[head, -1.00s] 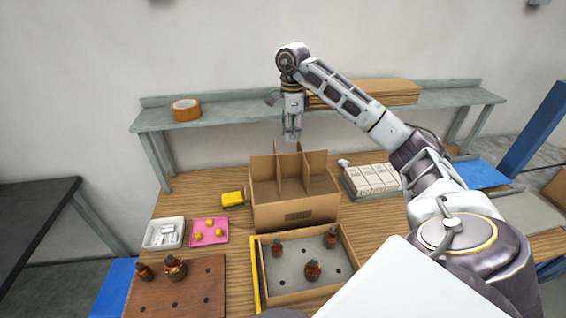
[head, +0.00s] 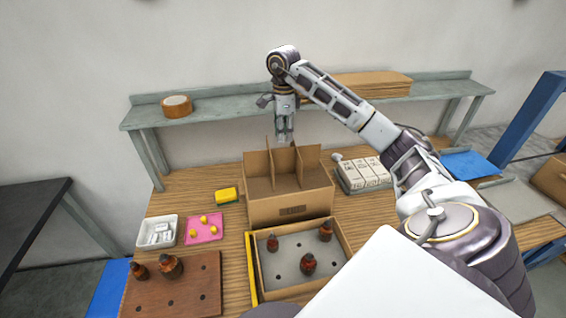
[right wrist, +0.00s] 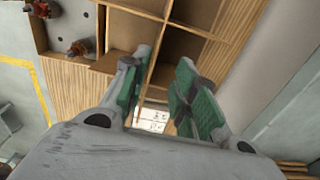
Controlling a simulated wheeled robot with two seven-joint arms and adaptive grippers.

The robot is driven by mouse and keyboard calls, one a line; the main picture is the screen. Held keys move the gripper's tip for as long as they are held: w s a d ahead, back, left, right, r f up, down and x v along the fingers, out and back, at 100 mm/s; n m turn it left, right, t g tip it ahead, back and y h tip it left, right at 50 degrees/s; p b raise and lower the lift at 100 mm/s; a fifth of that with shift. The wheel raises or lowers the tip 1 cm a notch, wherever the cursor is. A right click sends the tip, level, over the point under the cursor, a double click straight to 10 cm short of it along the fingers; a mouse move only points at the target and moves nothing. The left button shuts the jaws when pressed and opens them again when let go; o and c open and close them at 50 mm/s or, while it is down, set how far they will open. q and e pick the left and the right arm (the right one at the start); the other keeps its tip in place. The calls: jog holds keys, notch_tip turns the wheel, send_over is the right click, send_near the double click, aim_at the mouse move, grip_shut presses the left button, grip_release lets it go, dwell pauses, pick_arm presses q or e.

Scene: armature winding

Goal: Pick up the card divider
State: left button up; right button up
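The card divider (head: 286,168) is a set of crossed brown cardboard panels standing upright in an open cardboard box (head: 290,210). Its panels rise above the box rim. My right gripper (head: 284,138) points down just above the divider's back part in the head view. In the right wrist view my right gripper (right wrist: 160,72) has its green-padded fingers apart with nothing held between them. Thin panel edges of the divider (right wrist: 190,28) show beyond the fingers. I cannot tell whether a finger touches a panel. My left gripper is not in view.
A tray with brown armatures (head: 290,285) stands in front of the box. A yellow block (head: 227,195), a pink tray (head: 204,236) and a white tray (head: 158,242) are to the left. White cartons (head: 365,174) stand right. A shelf (head: 225,112) runs behind, carrying tape (head: 177,106).

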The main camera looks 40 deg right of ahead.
send_over(283, 173)
jog(key=shift+f, duration=3)
jog(key=shift+w+d+p, duration=0.3)
jog(key=shift+w+d, duration=0.05)
jog(key=shift+f, duration=0.1)
jog(key=shift+s+a+f+p, duration=0.15)
jog(key=shift+f+p, duration=0.15)
jog(key=shift+f, duration=0.4)
jog(key=shift+s+a+f+p, duration=0.15)
jog(key=shift+f+p, duration=0.1)
jog(key=shift+f, duration=1.55)
grip_shut()
